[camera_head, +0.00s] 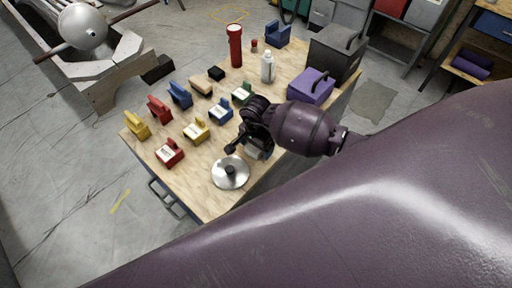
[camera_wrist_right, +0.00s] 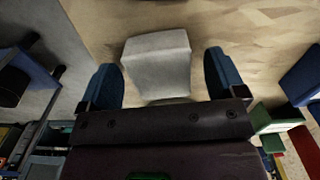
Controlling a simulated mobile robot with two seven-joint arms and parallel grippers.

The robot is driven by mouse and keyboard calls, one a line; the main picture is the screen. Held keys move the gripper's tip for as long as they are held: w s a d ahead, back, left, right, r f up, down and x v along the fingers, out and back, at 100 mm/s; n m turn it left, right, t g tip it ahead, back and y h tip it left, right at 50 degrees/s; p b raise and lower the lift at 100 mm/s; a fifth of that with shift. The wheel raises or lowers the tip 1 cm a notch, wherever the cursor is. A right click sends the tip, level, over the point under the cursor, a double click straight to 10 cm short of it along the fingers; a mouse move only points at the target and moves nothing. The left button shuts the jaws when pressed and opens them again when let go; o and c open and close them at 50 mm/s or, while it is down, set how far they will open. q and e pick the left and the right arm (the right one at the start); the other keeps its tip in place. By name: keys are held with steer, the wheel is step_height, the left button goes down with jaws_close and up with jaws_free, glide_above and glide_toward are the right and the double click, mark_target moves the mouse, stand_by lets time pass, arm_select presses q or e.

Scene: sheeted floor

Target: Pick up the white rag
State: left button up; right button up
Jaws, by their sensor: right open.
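The white rag (camera_wrist_right: 157,58) shows in the right wrist view as a pale grey-white, block-like folded piece on the wooden table top. It lies between the two blue-padded fingers of my right gripper (camera_wrist_right: 160,78), with a gap on each side. The gripper is open, and its body hides the near end of the rag. In the head view my right gripper (camera_head: 243,146) is low over the table's right edge, and a small pale part of the rag (camera_head: 256,152) shows beneath it. My left gripper is not in view.
The wooden table (camera_head: 205,195) carries a metal lid (camera_head: 230,173) close to the gripper. Several coloured blocks, a red flashlight (camera_head: 235,46), a white bottle (camera_head: 267,67), a purple box (camera_head: 310,86) and a dark toolbox (camera_head: 337,52) stand there too.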

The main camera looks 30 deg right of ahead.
steer(key=shift+f, duration=0.25)
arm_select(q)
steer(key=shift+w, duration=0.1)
arm_select(e)
steer(key=shift+c, duration=0.4)
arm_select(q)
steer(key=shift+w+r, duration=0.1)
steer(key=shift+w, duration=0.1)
arm_select(e)
steer(key=c, duration=0.9)
steer(key=shift+r, duration=0.15)
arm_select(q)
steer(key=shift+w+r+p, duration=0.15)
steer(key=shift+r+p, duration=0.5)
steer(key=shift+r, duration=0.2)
arm_select(e)
steer(key=shift+r, duration=9.9)
